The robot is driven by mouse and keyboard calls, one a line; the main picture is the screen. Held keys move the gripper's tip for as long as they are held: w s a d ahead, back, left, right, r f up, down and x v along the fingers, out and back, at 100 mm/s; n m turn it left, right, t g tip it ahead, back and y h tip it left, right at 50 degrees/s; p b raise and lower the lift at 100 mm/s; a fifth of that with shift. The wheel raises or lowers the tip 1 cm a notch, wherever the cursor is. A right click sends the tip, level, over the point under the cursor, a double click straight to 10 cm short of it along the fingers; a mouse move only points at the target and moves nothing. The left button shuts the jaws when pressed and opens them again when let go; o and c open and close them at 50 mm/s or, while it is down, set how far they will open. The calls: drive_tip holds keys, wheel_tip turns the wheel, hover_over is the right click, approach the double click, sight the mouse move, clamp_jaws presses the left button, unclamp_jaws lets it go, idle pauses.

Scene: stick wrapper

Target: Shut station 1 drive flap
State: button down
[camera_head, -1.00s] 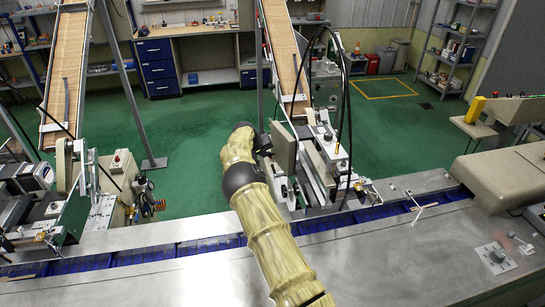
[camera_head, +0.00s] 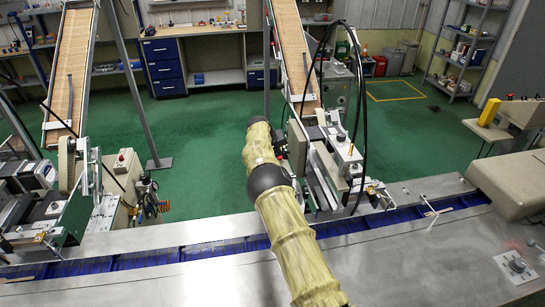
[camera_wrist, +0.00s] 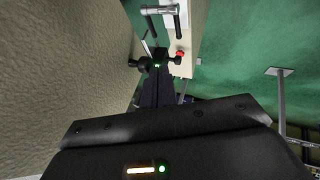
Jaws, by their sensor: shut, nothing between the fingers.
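The arm reaches to the right-hand wrapping station (camera_head: 340,160) in the head view. A beige upright panel (camera_head: 297,148), which looks like the flap, stands at that station's left side. I cannot read a station number or tell how far the panel is open. My gripper (camera_wrist: 157,64) is shut and empty in the wrist view. In the head view its fingers are mostly hidden by the arm, close to the panel's left. A large beige textured surface (camera_wrist: 60,60) fills the wrist view's left, close beside the gripper; contact cannot be told.
A second station (camera_head: 70,200) stands at left. The blue conveyor channel (camera_head: 205,249) crosses the steel table (camera_head: 420,260).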

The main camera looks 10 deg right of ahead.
drive_tip(key=shift+a, duration=0.1)
drive_tip(key=s+a+r+b, duration=0.3)
drive_tip(key=a+r, duration=0.5)
drive_tip(key=shift+s+r, duration=0.2)
drive_tip(key=shift+s, duration=0.15)
idle(0.3)
drive_tip(key=shift+a, duration=0.1)
drive_tip(key=s+d+m+g+y, duration=0.2)
drive_tip(key=s+d, duration=0.8)
drive_tip(key=s, duration=0.3)
drive_tip(key=s+a+f+y, duration=0.1)
drive_tip(key=s, duration=1.5)
drive_tip(key=s+a+f+n+g+y, duration=0.1)
drive_tip(key=s+a, duration=0.1)
drive_tip(key=s, duration=1.4)
drive_tip(key=shift+s+a+f+y, duration=0.2)
drive_tip(key=shift+s+y, duration=0.05)
drive_tip(key=shift+y, duration=0.05)
